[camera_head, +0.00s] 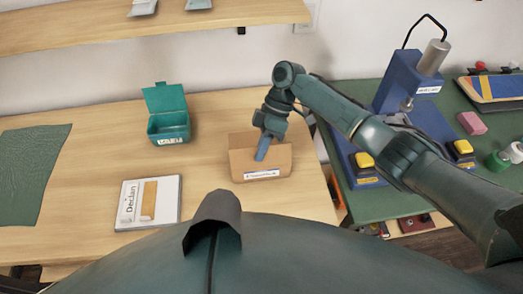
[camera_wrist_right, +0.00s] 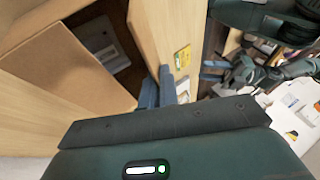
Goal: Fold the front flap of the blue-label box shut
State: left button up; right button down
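The blue-label box (camera_head: 243,171) is a brown cardboard box on the wooden table, open at the top, with a white and blue label (camera_head: 262,174) on its front. My right gripper (camera_head: 262,149) reaches in from the right, with its blue fingers over the box opening, pointing down. In the right wrist view the fingers (camera_wrist_right: 158,90) lie close together with nothing seen between them. Brown cardboard panels of the box (camera_wrist_right: 62,68) fill the left of that view, beside a dark interior. Whether the fingers touch a flap I cannot tell. My left gripper is out of view.
A green open-lidded bin (camera_head: 170,130) stands left of the box. A green workbench with a blue press (camera_head: 397,78) stands at right. Table between bin and box is clear.

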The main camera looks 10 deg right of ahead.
jog(key=c, duration=1.6)
grip_release()
jog(key=shift+c, duration=0.2)
jog(key=b+v, duration=0.2)
jog(key=v, duration=1.1)
jog(key=shift+r, duration=0.1)
